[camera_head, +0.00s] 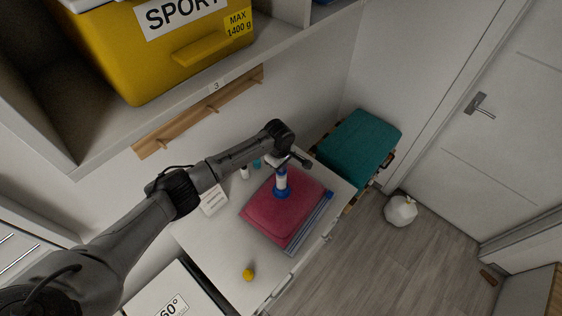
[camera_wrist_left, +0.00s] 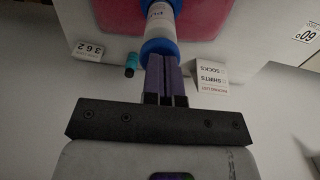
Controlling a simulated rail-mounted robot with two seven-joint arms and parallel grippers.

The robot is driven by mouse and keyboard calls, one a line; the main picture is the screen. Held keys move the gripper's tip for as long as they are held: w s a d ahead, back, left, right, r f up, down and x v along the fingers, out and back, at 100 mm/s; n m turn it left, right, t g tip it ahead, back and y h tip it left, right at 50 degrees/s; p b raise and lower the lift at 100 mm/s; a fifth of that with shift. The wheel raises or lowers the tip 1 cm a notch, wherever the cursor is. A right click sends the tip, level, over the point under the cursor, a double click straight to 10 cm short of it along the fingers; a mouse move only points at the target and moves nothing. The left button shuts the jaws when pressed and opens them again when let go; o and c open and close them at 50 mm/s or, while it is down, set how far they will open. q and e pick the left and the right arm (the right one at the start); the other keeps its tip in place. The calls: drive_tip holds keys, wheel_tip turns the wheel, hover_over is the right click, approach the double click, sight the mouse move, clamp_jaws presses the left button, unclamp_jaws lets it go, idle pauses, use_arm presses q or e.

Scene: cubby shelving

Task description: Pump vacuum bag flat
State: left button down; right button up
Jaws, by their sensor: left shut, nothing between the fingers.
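The red vacuum bag (camera_head: 268,217) lies on the white counter, its surface looking puffed. A white and blue hand pump (camera_head: 282,182) stands on the bag near its back part. My left gripper (camera_head: 284,163) is at the pump's top end. In the left wrist view its fingers (camera_wrist_left: 163,75) are shut with nothing between them. Their tips meet or overlap the blue end of the pump (camera_wrist_left: 158,46) there; I cannot tell if they touch. The bag also shows behind the pump in the left wrist view (camera_wrist_left: 108,14). My right gripper is out of view.
A yellow "SPORT" bin (camera_head: 190,50) sits on the shelf above. Small bottles (camera_head: 245,172) and a white card (camera_head: 213,200) stand beside the bag. A yellow knob-like object (camera_head: 248,274) lies in front. A teal folded item (camera_head: 358,142) is at the right.

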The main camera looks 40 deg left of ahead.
use_arm(q)
wheel_tip(320, 180, up, 3)
drive_tip(key=p, duration=0.2)
drive_tip(key=shift+w+r+p, duration=0.1)
drive_tip(key=shift+p, duration=0.2)
drive_tip(key=shift+r, duration=0.35)
wheel_tip(320, 180, up, 9)
drive_tip(key=b, duration=0.2)
drive_tip(key=shift+a+r, duration=0.15)
drive_tip(key=shift+r, duration=0.05)
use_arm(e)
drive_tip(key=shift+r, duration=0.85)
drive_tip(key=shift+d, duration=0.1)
